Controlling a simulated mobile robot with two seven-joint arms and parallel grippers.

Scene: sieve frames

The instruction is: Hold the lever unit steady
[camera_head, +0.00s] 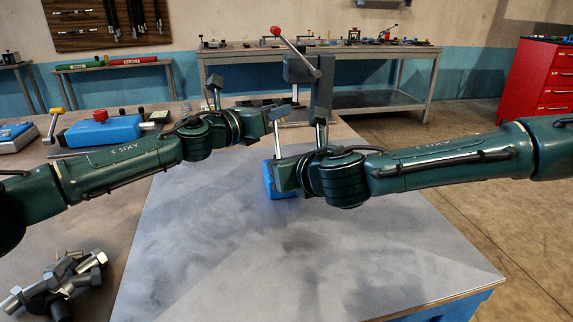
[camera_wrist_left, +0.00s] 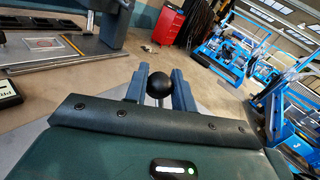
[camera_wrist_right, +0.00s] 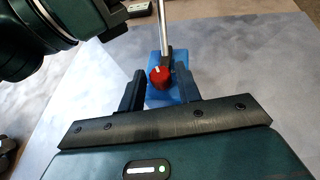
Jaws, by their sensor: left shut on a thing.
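The lever unit has a blue base (camera_head: 268,181) on the grey table mat and a thin upright metal rod (camera_head: 279,140). My left gripper (camera_head: 279,112) is shut at the rod's upper end. In the left wrist view a black ball knob (camera_wrist_left: 159,86) sits between its fingers. My right gripper (camera_head: 284,176) is low beside the base. In the right wrist view a red knob (camera_wrist_right: 160,78) is between its fingers, in front of the blue base (camera_wrist_right: 183,92). Blue shows beside the knob, so the fingers look open around it. Parts of the base are hidden by my right gripper.
A grey press (camera_head: 322,80) with a red-tipped lever stands just behind my grippers. Blue boxes (camera_head: 105,132) are at the left and a pile of bolts (camera_head: 60,285) at the front left. The mat's front (camera_head: 320,270) is clear.

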